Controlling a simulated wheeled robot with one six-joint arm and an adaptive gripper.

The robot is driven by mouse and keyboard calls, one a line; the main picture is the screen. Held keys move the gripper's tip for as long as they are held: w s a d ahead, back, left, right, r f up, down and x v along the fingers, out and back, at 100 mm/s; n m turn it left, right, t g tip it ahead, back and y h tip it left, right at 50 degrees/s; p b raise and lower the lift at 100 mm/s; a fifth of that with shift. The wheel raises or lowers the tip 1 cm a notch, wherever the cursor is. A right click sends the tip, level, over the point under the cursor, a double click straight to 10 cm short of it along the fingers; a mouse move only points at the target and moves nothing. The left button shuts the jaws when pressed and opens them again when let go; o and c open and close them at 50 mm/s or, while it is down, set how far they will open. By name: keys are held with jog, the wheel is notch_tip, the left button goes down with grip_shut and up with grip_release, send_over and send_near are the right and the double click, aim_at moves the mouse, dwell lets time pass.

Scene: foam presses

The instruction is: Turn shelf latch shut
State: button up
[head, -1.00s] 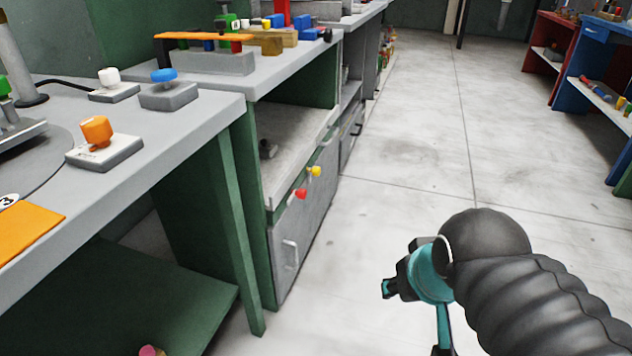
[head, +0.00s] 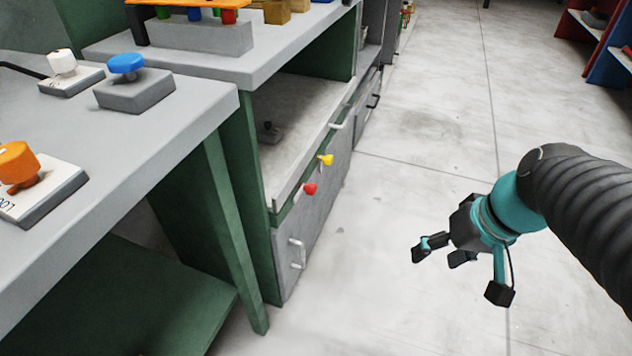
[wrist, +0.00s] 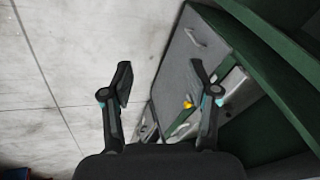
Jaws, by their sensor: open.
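A red knob-like piece (head: 310,189) and a yellow one (head: 326,160) sit on the front of the green and grey cabinet (head: 312,232), just below its open shelf. I cannot tell which is the shelf latch or how it is turned. My gripper (head: 462,270) is open and empty, over the floor to the right of the cabinet and apart from it. In the wrist view the yellow piece (wrist: 188,104) shows beside the right finger, beyond my open gripper (wrist: 160,76). I cannot make out the red piece there.
A grey shelf (head: 300,128) is open above the cabinet door handle (head: 296,254). A bench (head: 190,92) with blue (head: 126,63), orange (head: 17,164) and white (head: 61,62) knobs stands at left. The floor (head: 420,180) between gripper and cabinet is clear.

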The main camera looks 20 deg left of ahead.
jog(key=w+a+f+n+g+y, duration=0.2)
jog(key=w+a+f+g+y, duration=0.15)
jog(key=w+a, duration=0.3)
jog(key=n+t+y, duration=0.1)
jog(key=t+y, duration=0.2)
jog(key=y, duration=0.8)
send_near(316, 190)
jog(key=shift+t, duration=0.25)
jog(key=a, duration=0.3)
jog(key=a+p, duration=0.1)
jog(key=a, duration=0.3)
jog(key=a+p, duration=0.1)
jog(key=a, duration=0.3)
jog(key=shift+w+a+r, duration=0.1)
jog(key=shift+w+a, duration=0.05)
jog(key=shift+w, duration=0.15)
grip_shut()
